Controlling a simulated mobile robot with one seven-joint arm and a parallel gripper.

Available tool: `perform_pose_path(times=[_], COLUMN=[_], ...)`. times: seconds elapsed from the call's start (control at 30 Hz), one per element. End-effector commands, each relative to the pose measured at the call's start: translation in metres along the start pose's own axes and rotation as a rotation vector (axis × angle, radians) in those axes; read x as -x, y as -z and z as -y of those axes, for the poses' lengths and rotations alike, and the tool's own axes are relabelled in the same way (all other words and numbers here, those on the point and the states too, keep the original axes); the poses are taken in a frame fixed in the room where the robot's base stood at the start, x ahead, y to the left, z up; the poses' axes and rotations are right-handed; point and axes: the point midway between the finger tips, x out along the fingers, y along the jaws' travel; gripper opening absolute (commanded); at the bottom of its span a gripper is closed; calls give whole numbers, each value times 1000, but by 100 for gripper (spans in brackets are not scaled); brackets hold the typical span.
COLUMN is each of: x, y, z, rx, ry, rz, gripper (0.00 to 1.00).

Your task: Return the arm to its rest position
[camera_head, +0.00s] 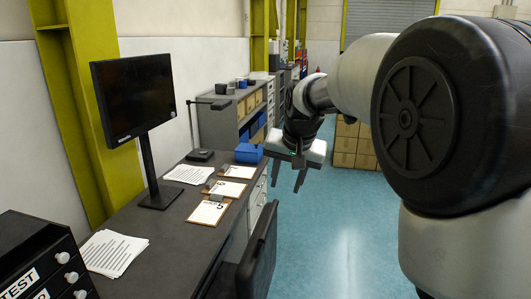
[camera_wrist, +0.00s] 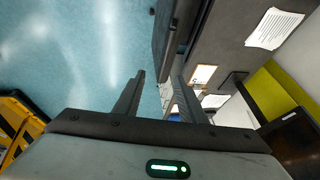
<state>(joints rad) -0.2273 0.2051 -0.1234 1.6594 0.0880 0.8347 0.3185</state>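My gripper (camera_head: 288,178) hangs at the end of my arm in the head view, over the floor just right of the desk's edge. Its two fingers point down and stand apart, with nothing between them. In the wrist view my gripper (camera_wrist: 158,90) also shows two separated fingers with an empty gap. My arm is bent and reaches forward from the right side of the head view. The gripper touches nothing that I can see.
A dark desk (camera_head: 185,240) on the left holds a monitor (camera_head: 134,92), clipboards (camera_head: 208,212), papers (camera_head: 112,252) and a blue bin (camera_head: 249,153). A chair (camera_head: 260,252) stands at its edge. Cardboard boxes (camera_head: 350,145) are stacked behind. Blue floor (camera_head: 345,235) is clear.

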Motion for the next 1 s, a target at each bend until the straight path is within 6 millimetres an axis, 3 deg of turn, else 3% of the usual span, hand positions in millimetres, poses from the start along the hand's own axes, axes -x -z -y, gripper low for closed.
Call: perform_pose_path(times=[0.03, 0.1, 0.3, 0.4, 0.5, 0.63, 0.77, 1.0], x=[37, 72, 147, 168, 178, 181, 180, 180], y=[-10, -34, -115, -156, -191, -220, -230, -230], z=[-12, -29, -74, -94, -110, -123, -128, -128], rx=[11, 41, 138, 186, 226, 260, 272, 272], ry=[5, 5, -13, -32, -52, -73, -81, -81], rz=[-11, -17, -39, -51, -58, -64, -65, -65], gripper=[37, 37, 37, 37, 37, 37, 37, 37])
